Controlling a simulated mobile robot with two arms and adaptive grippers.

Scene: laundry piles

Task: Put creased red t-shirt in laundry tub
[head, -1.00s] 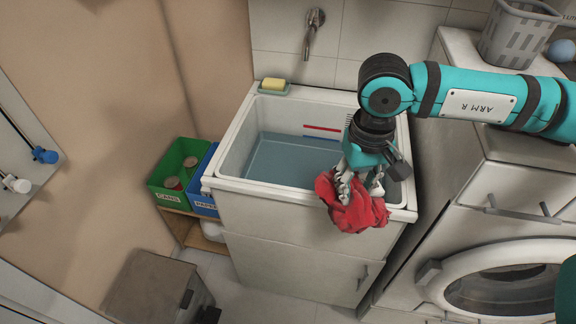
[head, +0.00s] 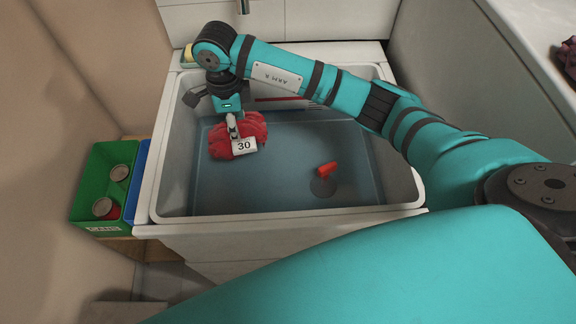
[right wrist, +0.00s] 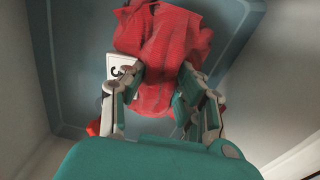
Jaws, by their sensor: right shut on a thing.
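The creased red t-shirt (head: 222,148) is bunched up in the left part of the laundry tub (head: 290,213), inside its rim as seen from above. My right gripper (head: 233,128) is shut on the shirt from above. In the right wrist view the red cloth (right wrist: 165,35) lies between and beyond the fingers of this gripper (right wrist: 160,82). I cannot tell whether the shirt touches the tub's bluish water or floor. My left gripper is out of view.
A white tag marked 30 (head: 244,146) shows against the shirt. A small red piece (head: 328,169) lies in the tub, near the drain. A green bin with cans (head: 92,180) stands left of the tub. A yellow sponge (head: 188,52) sits at the back left corner.

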